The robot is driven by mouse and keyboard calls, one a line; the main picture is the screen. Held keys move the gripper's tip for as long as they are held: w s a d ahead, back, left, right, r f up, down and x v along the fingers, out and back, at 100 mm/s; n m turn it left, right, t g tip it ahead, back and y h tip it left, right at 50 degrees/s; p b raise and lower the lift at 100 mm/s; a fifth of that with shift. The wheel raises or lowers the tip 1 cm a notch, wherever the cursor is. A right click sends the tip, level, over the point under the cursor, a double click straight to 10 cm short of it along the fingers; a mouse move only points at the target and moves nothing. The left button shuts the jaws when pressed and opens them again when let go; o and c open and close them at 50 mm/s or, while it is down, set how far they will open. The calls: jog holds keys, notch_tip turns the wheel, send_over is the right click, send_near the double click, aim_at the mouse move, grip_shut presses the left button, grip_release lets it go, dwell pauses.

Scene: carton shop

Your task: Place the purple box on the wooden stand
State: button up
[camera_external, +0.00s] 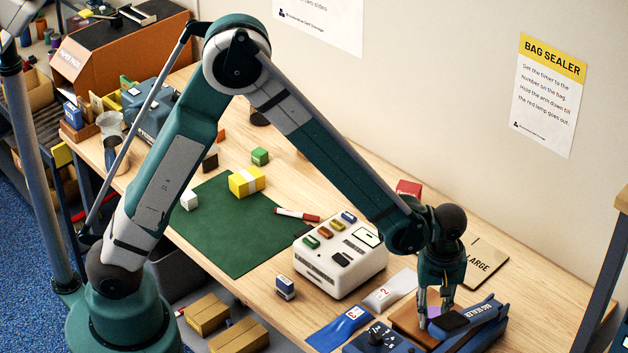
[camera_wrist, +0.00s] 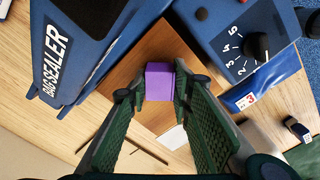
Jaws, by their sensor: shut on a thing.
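The purple box (camera_wrist: 160,82) is between the two fingertips of my gripper (camera_wrist: 159,90) in the wrist view, and the gripper is shut on it. In the external view my gripper (camera_external: 433,308) points down at the right front of the bench, and its fingers mostly hide the box. The brown wooden stand (camera_wrist: 125,68) lies beneath the box in the wrist view; its edge also shows in the external view (camera_external: 403,318). I cannot tell whether the box touches the stand.
The blue bag sealer arm (camera_wrist: 75,45) flanks the stand on one side, the blue dial unit (camera_wrist: 228,38) on the other. A white button machine (camera_external: 340,262), a blue bag (camera_external: 338,330) and a small blue-white box (camera_external: 285,287) are nearby. The green mat (camera_external: 225,240) lies farther left.

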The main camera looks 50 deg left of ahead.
aim_at(433, 312)
jog(key=shift+f, duration=0.1)
jog(key=o, duration=0.9)
jog(key=shift+r, duration=0.2)
notch_tip(433, 312, up, 12)
dwell(0.4)
dwell(0.6)
